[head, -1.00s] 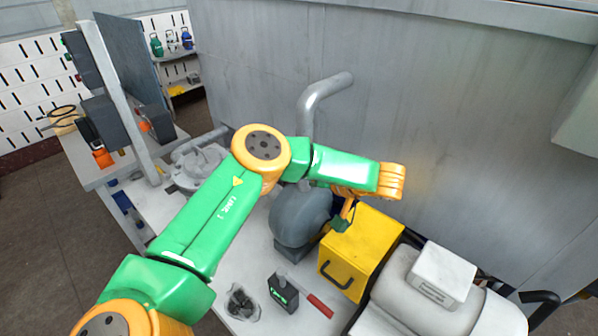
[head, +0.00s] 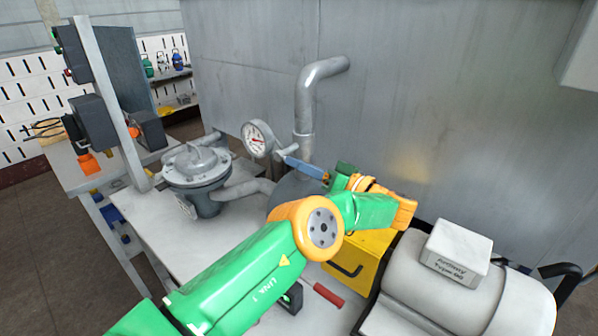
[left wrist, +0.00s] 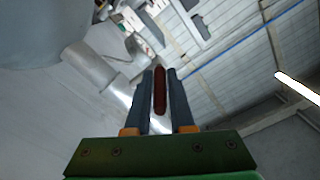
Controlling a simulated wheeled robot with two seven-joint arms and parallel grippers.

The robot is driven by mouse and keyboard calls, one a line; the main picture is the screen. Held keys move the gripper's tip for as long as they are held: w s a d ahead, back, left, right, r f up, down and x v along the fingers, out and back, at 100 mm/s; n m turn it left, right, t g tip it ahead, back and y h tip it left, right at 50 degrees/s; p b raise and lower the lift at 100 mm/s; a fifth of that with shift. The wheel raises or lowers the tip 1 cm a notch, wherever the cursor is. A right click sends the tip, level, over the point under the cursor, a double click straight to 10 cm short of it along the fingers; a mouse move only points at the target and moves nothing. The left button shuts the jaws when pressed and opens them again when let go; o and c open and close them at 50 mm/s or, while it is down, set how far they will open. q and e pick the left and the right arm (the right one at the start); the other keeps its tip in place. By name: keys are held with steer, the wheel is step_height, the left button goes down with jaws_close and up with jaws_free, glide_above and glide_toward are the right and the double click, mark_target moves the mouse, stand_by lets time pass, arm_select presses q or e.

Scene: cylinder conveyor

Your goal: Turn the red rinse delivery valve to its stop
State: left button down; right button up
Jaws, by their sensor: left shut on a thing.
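The red valve handle (left wrist: 160,92) shows in the left wrist view as a narrow bar between the two dark fingers of my left gripper (left wrist: 161,72). The gripper is shut on it. In the head view my left gripper (head: 290,160) points left, with its fingers in front of the vertical grey pipe and beside the round pressure gauge. The red handle is hidden by the fingers there, so its angle cannot be told. My right gripper is not in view.
The pressure gauge (head: 256,139) and a grey domed housing (head: 196,172) stand left of the gripper. The grey pipe (head: 305,100) rises along the tank wall (head: 420,100). A yellow box (head: 348,272) and a red-handled tool (head: 328,294) are below my arm.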

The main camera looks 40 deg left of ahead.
arm_select(q)
steer(key=shift+f, duration=0.2)
steer(key=c, duration=0.8)
jaws_free()
steer(key=shift+r, duration=0.1)
steer(key=d+b, duration=0.4)
steer(key=d, duration=0.3)
steer(key=shift+s+b, duration=0.15)
steer(key=shift+b, duration=0.2)
